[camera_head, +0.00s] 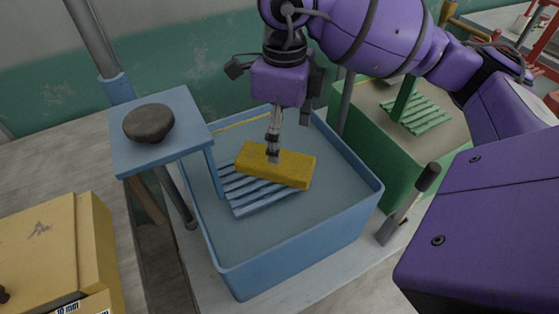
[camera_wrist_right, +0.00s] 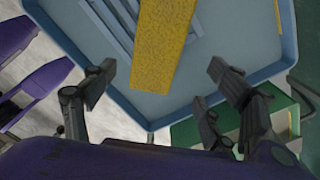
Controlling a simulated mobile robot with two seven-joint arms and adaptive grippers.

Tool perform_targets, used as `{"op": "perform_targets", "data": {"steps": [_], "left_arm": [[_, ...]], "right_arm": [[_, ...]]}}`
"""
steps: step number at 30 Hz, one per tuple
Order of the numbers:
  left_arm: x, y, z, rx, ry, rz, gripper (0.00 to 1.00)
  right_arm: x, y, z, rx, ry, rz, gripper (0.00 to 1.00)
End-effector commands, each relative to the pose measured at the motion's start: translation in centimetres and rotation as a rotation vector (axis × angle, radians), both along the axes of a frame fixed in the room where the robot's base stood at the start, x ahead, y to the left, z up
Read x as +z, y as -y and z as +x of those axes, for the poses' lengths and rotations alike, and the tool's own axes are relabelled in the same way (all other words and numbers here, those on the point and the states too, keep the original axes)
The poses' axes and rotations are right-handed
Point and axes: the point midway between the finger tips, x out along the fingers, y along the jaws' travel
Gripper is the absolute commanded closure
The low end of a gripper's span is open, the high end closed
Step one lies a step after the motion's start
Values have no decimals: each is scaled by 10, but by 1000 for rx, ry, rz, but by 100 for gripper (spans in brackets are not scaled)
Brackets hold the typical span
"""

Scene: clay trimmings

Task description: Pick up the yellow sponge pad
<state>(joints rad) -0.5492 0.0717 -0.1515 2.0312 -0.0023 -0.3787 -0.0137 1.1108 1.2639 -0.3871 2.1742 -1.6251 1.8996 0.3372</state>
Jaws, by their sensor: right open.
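The yellow sponge pad (camera_head: 293,168) lies on a slatted blue rack (camera_head: 244,202) inside a blue basin (camera_head: 318,233). My right gripper (camera_head: 273,154) points down over the pad, its lower fingers overlapping the pad in the head view. I cannot tell whether they touch it. In the right wrist view, the gripper (camera_wrist_right: 158,80) is open, its fingers spread to either side of the sponge pad (camera_wrist_right: 163,42), with nothing held. My left gripper is not in view.
A blue stand with a dark round stone (camera_head: 149,123) rises at the basin's left edge. A green basin (camera_head: 366,139) stands to the right, with a dark-handled tool (camera_head: 408,203) nearby. A yellow box (camera_head: 48,239) sits at the lower left.

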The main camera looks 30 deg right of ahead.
Motion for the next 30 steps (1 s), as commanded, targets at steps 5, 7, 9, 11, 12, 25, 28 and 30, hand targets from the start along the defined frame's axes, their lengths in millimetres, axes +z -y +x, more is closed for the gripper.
{"op": "perform_targets", "data": {"steps": [5, 7, 9, 11, 12, 25, 28, 30], "left_arm": [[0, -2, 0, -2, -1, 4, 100], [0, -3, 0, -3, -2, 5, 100], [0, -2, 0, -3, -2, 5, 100], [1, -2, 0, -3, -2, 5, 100], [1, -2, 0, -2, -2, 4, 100], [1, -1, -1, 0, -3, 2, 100], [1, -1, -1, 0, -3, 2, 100], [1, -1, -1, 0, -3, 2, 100]], "right_arm": [[-18, -1, 0, -18, -6, 2, 22], [-26, -2, 0, -16, -5, 2, 22], [-33, -4, 2, -15, -4, 3, 22], [-40, -8, 3, -14, -5, 4, 22], [-46, -11, 5, -14, -5, 5, 22], [-78, -13, 8, -14, -1, 3, 22], [-77, -13, 8, -14, -1, 3, 26], [-77, -13, 8, -14, -1, 3, 35]]}}
